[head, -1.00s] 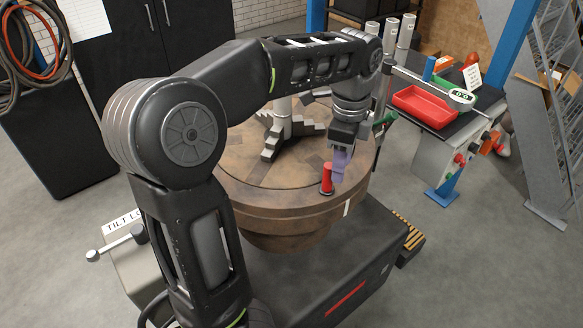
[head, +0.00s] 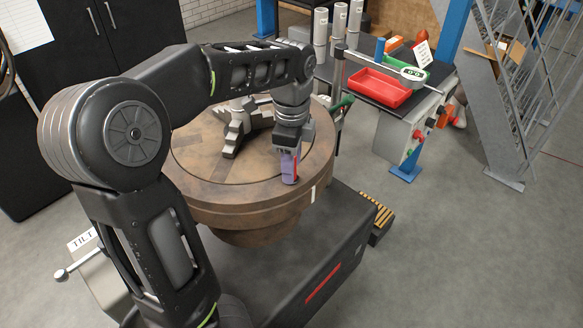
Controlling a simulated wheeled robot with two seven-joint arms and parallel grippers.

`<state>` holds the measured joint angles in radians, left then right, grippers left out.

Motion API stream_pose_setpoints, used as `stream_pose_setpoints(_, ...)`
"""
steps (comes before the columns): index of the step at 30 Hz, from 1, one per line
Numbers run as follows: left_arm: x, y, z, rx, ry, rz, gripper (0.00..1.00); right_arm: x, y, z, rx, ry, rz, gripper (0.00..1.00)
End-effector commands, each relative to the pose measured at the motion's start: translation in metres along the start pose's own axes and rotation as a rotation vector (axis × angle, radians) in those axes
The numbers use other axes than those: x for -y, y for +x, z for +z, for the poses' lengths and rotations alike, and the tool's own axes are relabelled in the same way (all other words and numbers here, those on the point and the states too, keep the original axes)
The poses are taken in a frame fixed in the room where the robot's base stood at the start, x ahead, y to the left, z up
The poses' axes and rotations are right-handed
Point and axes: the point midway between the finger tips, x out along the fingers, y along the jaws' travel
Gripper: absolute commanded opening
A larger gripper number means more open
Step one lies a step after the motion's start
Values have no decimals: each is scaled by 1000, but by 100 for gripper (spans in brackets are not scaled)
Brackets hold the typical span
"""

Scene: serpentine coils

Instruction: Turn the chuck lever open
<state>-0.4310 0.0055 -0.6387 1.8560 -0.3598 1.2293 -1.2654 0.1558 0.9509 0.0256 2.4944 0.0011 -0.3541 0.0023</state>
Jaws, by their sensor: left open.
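The round brown table (head: 190,166) stands in the middle, with the grey stepped jaws of the chuck (head: 233,130) on top. A short red upright handle (head: 291,180), which looks like the chuck lever, stands near the table's front right edge. My left gripper (head: 289,172), with purple fingers, points down at this handle and overlaps it in the picture. It is open, with the red handle at its fingers. The fingers hide part of the handle, so I cannot tell whether they touch it. My right gripper is out of view.
A bench at the right holds a red tray (head: 380,87) and small tools. A green handle (head: 341,104) shows beside the round table, behind my arm. A ball-ended lever (head: 62,274) sticks out at the lower left. The floor at right front is clear.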

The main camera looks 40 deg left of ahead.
Motion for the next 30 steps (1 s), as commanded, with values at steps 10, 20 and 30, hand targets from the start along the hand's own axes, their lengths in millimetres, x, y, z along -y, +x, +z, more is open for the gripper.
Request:
stream_pose_setpoints(10, 0, 20, 0, 0, -1, -2, 43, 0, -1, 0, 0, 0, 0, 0)
stream_pose_setpoints(20, 0, 20, 0, 0, -1, -1, 27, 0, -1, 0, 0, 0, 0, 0)
stream_pose_setpoints(30, 0, 20, 0, 0, -1, -1, 0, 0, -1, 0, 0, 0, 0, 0)
